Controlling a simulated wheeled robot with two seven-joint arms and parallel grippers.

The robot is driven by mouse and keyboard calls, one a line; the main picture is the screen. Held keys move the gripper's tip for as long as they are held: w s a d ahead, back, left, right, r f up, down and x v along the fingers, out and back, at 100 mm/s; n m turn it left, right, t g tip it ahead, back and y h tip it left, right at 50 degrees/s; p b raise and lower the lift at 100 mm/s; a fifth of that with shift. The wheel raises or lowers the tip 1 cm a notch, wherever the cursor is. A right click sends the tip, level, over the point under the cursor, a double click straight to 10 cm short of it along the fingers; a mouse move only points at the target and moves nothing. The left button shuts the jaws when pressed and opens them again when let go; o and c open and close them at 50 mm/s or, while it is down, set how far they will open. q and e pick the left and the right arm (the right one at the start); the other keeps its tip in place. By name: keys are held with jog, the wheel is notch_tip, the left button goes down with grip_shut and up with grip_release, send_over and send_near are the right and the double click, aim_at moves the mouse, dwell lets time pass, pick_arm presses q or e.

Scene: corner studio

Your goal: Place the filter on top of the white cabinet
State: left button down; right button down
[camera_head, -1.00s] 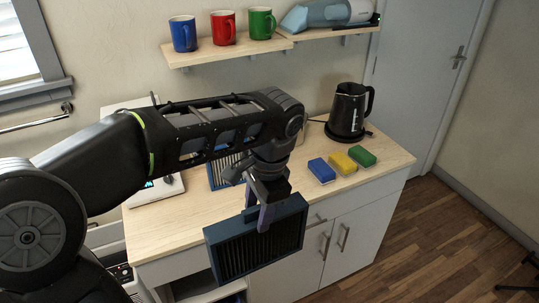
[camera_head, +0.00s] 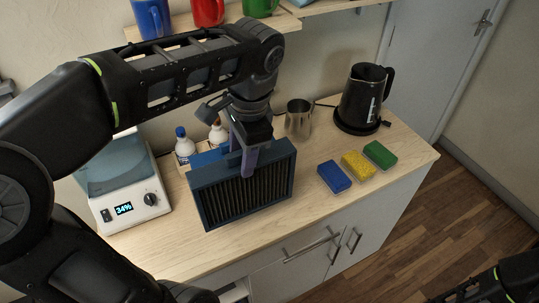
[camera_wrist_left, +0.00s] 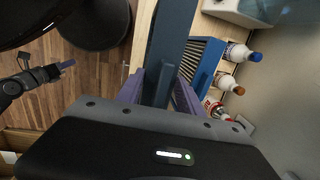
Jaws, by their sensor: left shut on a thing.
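The blue-framed filter (camera_head: 245,196) with dark pleats is upright in my left gripper (camera_head: 250,163), whose purple fingers are shut on its top edge. It is over the wooden top of the white cabinet (camera_head: 292,275); I cannot tell whether its lower edge touches. In the left wrist view the held filter (camera_wrist_left: 166,45) runs up between the fingers (camera_wrist_left: 158,88). A second blue pleated filter (camera_wrist_left: 205,62) shows beside it there, mostly hidden behind the held one in the head view. Part of my right gripper (camera_wrist_left: 45,75) shows at the left wrist view's left; its opening is unclear.
A metal cup (camera_head: 299,118), black kettle (camera_head: 360,98) and blue (camera_head: 334,177), yellow (camera_head: 358,164) and green (camera_head: 380,154) sponges are to the right. The front strip of top is clear.

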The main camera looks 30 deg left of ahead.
aim_at(244, 182)
pick_arm(q)
jog(key=shift+s+d, duration=0.1)
jog(key=shift+s, duration=0.05)
notch_tip(244, 182, down, 5)
jog(key=b, duration=0.5)
notch_tip(244, 182, down, 3)
jog(key=shift+f+b, duration=0.1)
jog(key=shift+b, duration=0.65)
jog(key=shift+f+p, duration=0.35)
jog(key=shift+f, duration=0.6)
